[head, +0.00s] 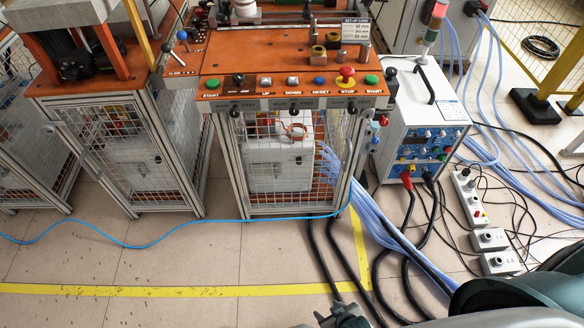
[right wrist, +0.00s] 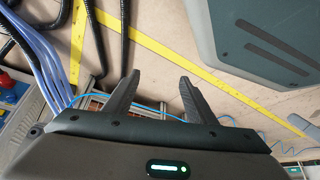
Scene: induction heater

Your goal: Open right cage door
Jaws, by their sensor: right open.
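The right cage door (head: 288,165) is a wire mesh panel in a grey metal frame under the orange control bench. It looks closed. A white box and a copper-coloured coil show behind its mesh. My right gripper (head: 343,315) is at the bottom edge of the head view, low and well in front of the door, touching nothing that I can see. In the right wrist view its two dark fingers (right wrist: 157,84) stand apart with nothing between them. My left gripper is not in view.
The orange bench (head: 290,65) carries a row of buttons. A white power unit (head: 420,115) stands to its right. Blue hoses and black cables (head: 405,255) lie on the floor at the right. A thin blue cable (head: 130,243) crosses before the cages. Floor at the left front is clear.

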